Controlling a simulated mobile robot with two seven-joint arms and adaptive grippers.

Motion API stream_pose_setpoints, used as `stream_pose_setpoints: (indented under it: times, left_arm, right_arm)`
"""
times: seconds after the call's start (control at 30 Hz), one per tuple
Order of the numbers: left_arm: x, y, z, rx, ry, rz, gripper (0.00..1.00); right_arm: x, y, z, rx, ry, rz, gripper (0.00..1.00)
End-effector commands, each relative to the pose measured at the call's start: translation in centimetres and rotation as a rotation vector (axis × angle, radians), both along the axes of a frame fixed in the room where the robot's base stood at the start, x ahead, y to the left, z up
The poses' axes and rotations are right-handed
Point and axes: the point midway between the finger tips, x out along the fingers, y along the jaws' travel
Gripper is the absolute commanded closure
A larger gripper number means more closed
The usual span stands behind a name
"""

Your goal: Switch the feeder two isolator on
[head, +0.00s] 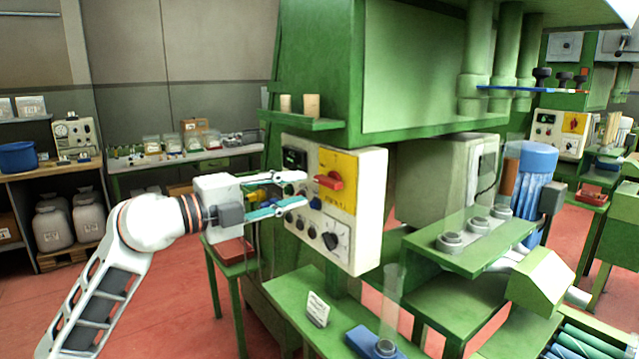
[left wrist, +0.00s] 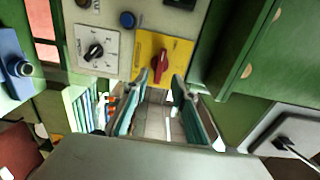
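A red rotary handle (head: 330,181) sits on a yellow plate (head: 341,163) at the upper right of a cream control box (head: 365,215). The handle lies roughly level across the plate; the plate's lettering is too small to read. In the left wrist view the handle (left wrist: 159,66) shows on its yellow plate (left wrist: 178,50), just beyond the fingertips. My left gripper (head: 306,190) is open and empty, its two teal fingers reaching toward the box, one above the other. In the left wrist view the handle lies between the finger lines of the gripper (left wrist: 158,84), apart from both. My right gripper is not in view.
The box also carries a black rotary knob (head: 331,240), a blue button (head: 315,203) and a dark display (head: 294,158). A green shelf (head: 306,122) juts out above. Another machine's panel with a red switch on yellow (head: 574,123) stands far right.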

Motion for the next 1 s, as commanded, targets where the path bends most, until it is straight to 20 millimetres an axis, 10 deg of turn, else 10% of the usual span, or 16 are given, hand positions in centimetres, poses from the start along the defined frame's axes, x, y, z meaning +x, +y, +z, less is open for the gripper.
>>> stream_pose_setpoints:
  times: [0.4,0.8,0.9,1.0]
  left_arm:
    - [3.4,-4.8,0.1,-0.002,0.0,-0.003,0.74]
    - [3.8,-5.4,-0.1,-0.001,-0.002,-0.002,0.74]
    - [3.8,-5.4,-0.1,-0.001,-0.002,-0.002,1.0]
    - [3.8,-5.4,-0.1,-0.001,-0.002,-0.002,1.0]
  right_arm:
    - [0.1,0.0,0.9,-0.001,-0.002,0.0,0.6]
    - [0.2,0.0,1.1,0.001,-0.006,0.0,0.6]
    - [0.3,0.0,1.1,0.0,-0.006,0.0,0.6]
    - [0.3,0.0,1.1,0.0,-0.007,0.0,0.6]
